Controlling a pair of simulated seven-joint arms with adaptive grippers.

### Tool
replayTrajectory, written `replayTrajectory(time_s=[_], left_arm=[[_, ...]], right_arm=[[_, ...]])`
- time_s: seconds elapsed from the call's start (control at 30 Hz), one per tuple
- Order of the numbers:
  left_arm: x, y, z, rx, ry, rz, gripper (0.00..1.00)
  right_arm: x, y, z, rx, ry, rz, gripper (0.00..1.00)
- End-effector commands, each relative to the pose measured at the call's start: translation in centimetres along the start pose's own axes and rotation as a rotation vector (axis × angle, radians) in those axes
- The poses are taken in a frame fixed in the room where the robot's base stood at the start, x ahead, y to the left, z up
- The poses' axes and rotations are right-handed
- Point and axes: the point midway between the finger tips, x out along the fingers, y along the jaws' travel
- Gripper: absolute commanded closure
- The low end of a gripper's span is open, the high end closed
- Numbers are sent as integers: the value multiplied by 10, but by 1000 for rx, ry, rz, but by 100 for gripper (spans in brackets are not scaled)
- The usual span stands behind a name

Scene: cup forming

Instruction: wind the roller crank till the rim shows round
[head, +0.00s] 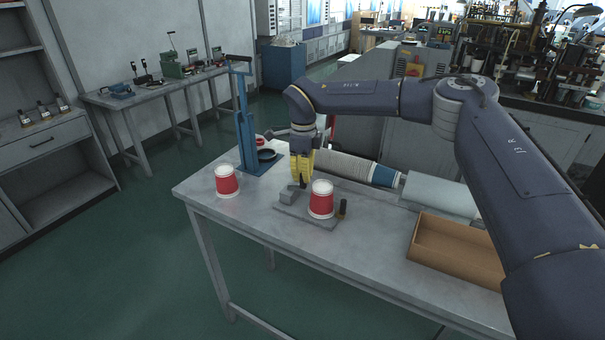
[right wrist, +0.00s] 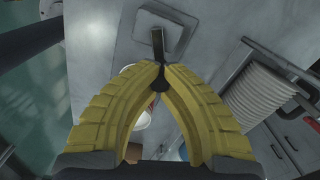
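The rim roller is a grey plate (head: 308,217) with a grey block (head: 288,195) on the near table. A red cup with a white rim (head: 321,200) stands upright on the plate, beside a short black post (head: 343,208). My right gripper (head: 302,182) points down behind the block, left of the cup. In the right wrist view its yellow fingers (right wrist: 160,72) come together on a small dark knob (right wrist: 160,84), apparently the crank's grip. The cup is partly hidden behind the fingers there. The rim's shape is too small to judge. My left gripper is out of view.
Another red and white cup (head: 227,182) stands at the table's left end, near a blue lever press (head: 245,130). A long ribbed grey cylinder (head: 345,166) lies behind the roller. An open brown box (head: 455,250) sits to the right. The front table strip is clear.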

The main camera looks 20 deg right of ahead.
Motion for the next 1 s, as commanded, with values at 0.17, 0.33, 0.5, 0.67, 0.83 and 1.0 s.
replayTrajectory(time_s=[0.17,0.33,0.5,0.67,0.83,1.0], left_arm=[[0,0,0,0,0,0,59],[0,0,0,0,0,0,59],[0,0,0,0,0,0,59],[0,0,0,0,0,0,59],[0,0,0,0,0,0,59],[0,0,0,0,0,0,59]], right_arm=[[0,6,-2,170,2,0,100],[0,13,-2,332,2,0,100],[0,20,0,493,2,1,100],[0,25,2,644,2,0,100],[0,32,6,806,3,1,100],[0,36,10,967,4,1,100]])
